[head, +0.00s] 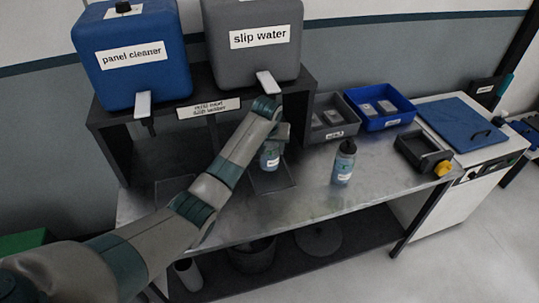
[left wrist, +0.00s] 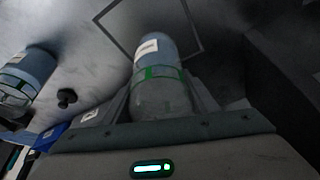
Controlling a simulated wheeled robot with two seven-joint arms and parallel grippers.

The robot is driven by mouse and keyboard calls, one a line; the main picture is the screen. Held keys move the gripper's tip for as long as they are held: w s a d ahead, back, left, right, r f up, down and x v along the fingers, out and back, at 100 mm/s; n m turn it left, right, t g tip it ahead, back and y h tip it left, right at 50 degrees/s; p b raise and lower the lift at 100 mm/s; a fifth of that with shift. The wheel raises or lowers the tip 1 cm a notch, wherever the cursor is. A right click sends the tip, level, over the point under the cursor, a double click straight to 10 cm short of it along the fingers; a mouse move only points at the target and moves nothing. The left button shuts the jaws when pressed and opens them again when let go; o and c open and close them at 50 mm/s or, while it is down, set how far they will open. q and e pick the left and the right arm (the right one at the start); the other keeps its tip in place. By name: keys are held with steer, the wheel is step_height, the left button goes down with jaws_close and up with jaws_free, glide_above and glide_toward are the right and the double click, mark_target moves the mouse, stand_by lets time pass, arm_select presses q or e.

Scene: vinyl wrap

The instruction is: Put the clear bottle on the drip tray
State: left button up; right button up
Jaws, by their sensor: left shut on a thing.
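My left gripper (head: 276,135) is under the slip water dispenser, shut on a clear bluish bottle (head: 270,159). In the left wrist view this bottle (left wrist: 158,75) sits between the fingers, with a white label and a green band. A dark drip tray (head: 272,184) lies below the bottle in the head view. I cannot tell whether the bottle's base touches it. A second, similar bottle (head: 343,167) with a dark top stands upright on the bench to the right; a bottle (left wrist: 25,78) also shows at left in the left wrist view. My right gripper is not in view.
The blue panel cleaner container (head: 130,75) and grey slip water container (head: 252,55) stand on a dark shelf (head: 305,88). A grey bin (head: 333,130), a blue bin (head: 398,119) and a black tray (head: 425,155) stand right. The bench's front middle (head: 300,215) is clear.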

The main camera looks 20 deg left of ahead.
mark_target(270, 155)
arm_select(q)
step_height(270, 155, down, 3)
steer(key=shift+r+p, duration=0.2)
steer(key=shift+p, duration=0.6)
steer(key=shift+f, duration=0.45)
steer(key=shift+f, duration=0.15)
steer(key=o, duration=1.1)
